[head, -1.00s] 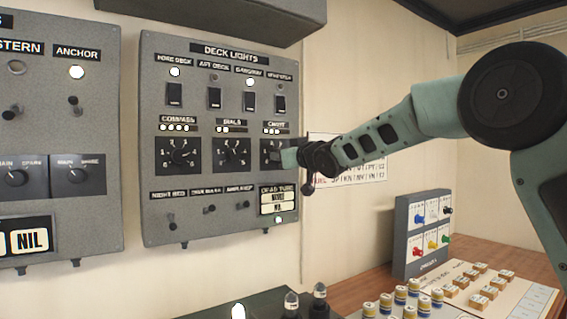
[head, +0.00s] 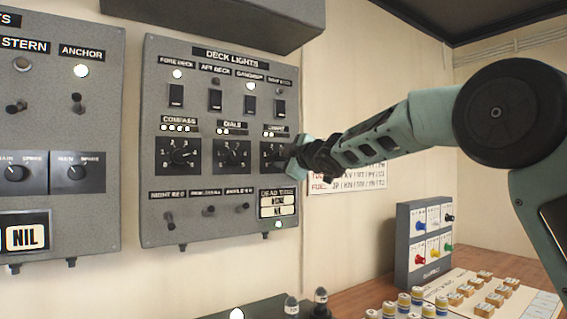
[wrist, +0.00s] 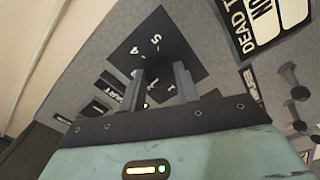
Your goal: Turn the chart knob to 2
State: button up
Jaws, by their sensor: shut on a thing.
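The chart knob is on a black square dial plate (head: 267,153), the rightmost of three in the DECK LIGHTS panel's middle row. My gripper (head: 291,156) reaches it from the right and covers most of the knob and part of the plate. In the wrist view the dial plate (wrist: 165,48) shows printed numbers, with 5 and 4 at the top and 1 lower down. My gripper (wrist: 160,85) is shut on the chart knob (wrist: 158,74), with one finger on each side. The knob's pointer is hidden, so its setting cannot be read.
The compass knob (head: 179,154) and dials knob (head: 232,154) are to the left on the same panel. Rocker switches (head: 215,101) sit above, small toggles (head: 209,210) below. The DEAD TUBE plate (head: 278,204) is just under the chart dial. A desk with a grey switch box (head: 424,240) is lower right.

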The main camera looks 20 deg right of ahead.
jog(key=shift+f+n+b, duration=0.1)
jog(key=shift+n+b, duration=0.3)
jog(key=shift+n, duration=1.2)
jog(key=o, duration=1)
jog(key=shift+c, duration=0.2)
jog(key=b+v, duration=0.2)
jog(key=v, duration=1.5)
jog(key=shift+s+b, duration=0.2)
jog(key=shift+b, duration=0.1)
